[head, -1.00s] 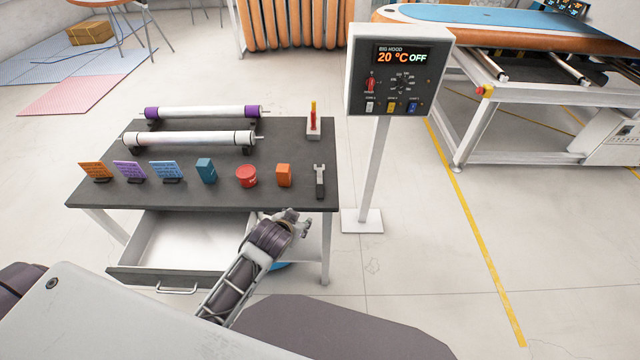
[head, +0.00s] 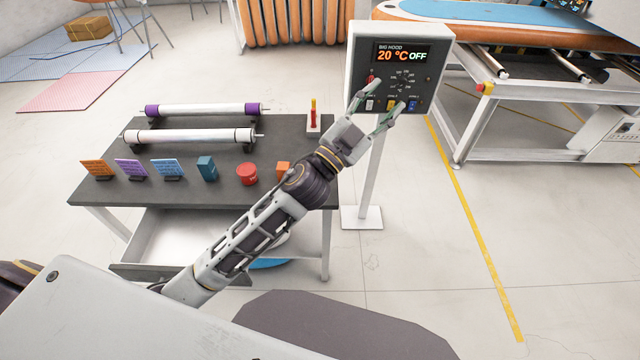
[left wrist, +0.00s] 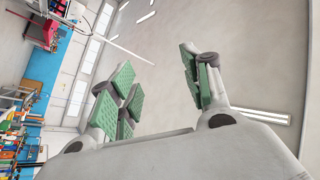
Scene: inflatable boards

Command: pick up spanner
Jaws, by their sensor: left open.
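The spanner does not show in the head view now; my left arm covers the right front part of the table (head: 225,185), where it lay a second ago. My left gripper (head: 383,103) is raised above and beyond the table's right edge, in front of the control box in the picture. Its fingers are spread and nothing is between them. In the left wrist view, the green-padded fingers (left wrist: 160,90) stand apart and empty, with wall and ceiling behind them. My right gripper does not show.
The control box (head: 425,60) stands on a white post right of the table. A drawer (head: 165,240) hangs open below.

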